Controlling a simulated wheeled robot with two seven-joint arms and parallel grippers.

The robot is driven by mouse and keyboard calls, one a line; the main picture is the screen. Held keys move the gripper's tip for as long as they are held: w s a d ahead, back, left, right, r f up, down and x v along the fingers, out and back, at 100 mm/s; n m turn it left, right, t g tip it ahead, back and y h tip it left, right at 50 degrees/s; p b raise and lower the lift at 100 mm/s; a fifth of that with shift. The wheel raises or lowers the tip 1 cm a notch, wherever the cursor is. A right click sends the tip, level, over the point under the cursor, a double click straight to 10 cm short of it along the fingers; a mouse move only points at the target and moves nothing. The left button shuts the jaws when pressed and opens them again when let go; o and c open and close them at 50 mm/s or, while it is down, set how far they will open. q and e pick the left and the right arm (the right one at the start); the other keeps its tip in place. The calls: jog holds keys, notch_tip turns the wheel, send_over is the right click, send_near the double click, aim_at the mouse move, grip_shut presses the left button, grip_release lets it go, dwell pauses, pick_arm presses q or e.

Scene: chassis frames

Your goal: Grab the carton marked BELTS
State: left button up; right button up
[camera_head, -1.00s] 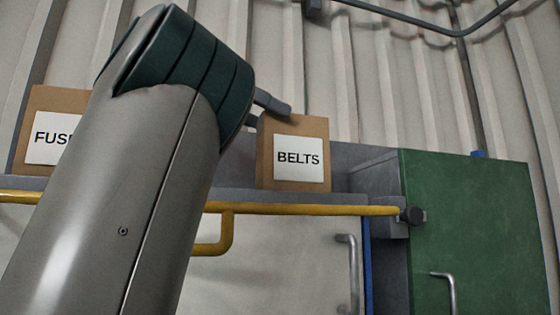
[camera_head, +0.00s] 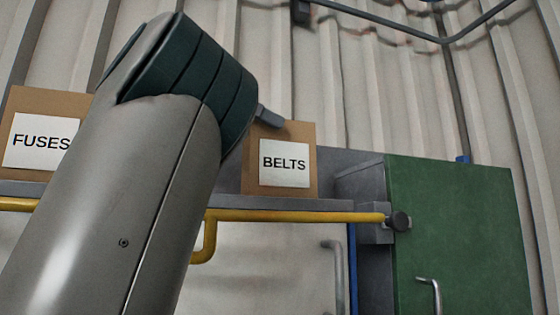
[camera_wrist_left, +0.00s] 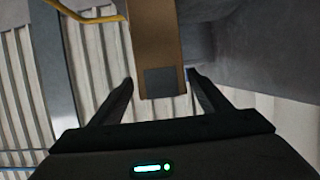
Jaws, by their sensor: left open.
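The carton marked BELTS (camera_head: 255,176) is a brown box with a white label, upright on a grey shelf ledge (camera_head: 325,204) in the head view. My left gripper (camera_head: 269,117) shows only as a grey finger part at the carton's top edge, mostly hidden behind my arm. In the left wrist view, my left gripper (camera_wrist_left: 160,82) is open, with a brown carton (camera_wrist_left: 155,40) reaching in between its fingertips. It bears a grey patch, and no lettering can be read there. I cannot tell whether the fingers touch it. My right gripper is not in view.
A carton marked FUSES (camera_head: 40,100) stands to the left, partly behind my arm. A yellow rail (camera_head: 300,216) runs along the ledge front, ending in a dark knob. A green cabinet door (camera_head: 455,235) is at the right. The corrugated wall (camera_head: 390,100) is behind.

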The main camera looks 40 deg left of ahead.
aim_at(279, 142)
pick_arm(q)
jog(key=p+x, duration=0.1)
jog(key=x, duration=0.1)
jog(key=p+x, duration=0.1)
jog(key=x, duration=0.1)
jog(key=shift+w+a+f, duration=0.1)
jog(key=shift+a+f, duration=0.05)
jog(key=shift+f, duration=0.15)
jog(key=shift+w+f, duration=0.25)
jog(key=shift+w, duration=0.1)
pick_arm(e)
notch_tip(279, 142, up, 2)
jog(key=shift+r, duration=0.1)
pick_arm(q)
jog(key=shift+s, duration=0.15)
jog(key=c, duration=1.4)
jog(key=shift+c, duration=0.7)
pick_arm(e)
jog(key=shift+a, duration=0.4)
